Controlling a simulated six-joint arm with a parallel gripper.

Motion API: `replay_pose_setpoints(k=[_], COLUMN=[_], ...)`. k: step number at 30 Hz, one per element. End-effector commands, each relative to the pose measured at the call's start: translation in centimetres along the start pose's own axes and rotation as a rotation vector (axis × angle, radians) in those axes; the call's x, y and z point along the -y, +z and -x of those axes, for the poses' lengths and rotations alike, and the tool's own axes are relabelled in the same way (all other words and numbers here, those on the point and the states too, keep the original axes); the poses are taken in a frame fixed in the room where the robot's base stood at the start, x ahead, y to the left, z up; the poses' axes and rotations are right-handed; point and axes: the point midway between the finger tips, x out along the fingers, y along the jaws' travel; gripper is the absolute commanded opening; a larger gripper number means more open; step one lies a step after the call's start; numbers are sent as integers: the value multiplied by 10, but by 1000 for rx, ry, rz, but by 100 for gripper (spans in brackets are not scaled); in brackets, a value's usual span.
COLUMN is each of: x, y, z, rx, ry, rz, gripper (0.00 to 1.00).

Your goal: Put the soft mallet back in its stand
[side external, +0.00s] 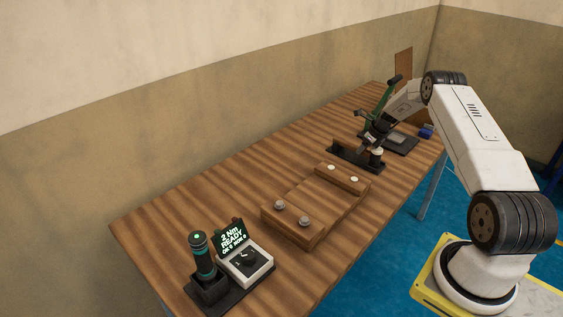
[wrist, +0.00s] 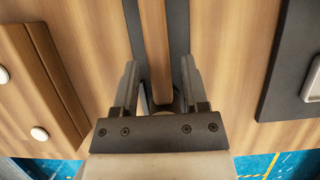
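The black stand (side external: 346,153) sits on the table below my gripper. A brown wooden piece, which looks like the mallet's handle (wrist: 154,45), runs along the dark base between my fingers in the wrist view. A small pale-topped cylinder (side external: 377,151) stands at the near right end of the stand; I cannot tell if it is the mallet's head. My gripper (wrist: 159,72) is open, with its fingers on either side of the wooden piece and a gap to each finger. In the side view my gripper (side external: 374,136) is low over the stand, and the contact is too small to tell.
A wooden fixture (side external: 318,203) with round knobs and white discs lies left of the stand. A green-handled tool (side external: 385,97) and a dark tray (side external: 401,143) are behind. A torque unit (side external: 245,262) and a dark green cylinder (side external: 202,255) stand at the near end.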

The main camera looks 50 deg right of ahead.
Motion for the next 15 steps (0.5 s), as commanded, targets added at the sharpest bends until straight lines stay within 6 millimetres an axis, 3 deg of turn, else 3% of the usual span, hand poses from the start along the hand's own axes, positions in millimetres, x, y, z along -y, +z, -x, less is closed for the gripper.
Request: replay_pose_setpoints(k=[15], x=[-1], y=[-2], z=[2], rx=[-3], ry=[3], rz=[-1], gripper=[72])
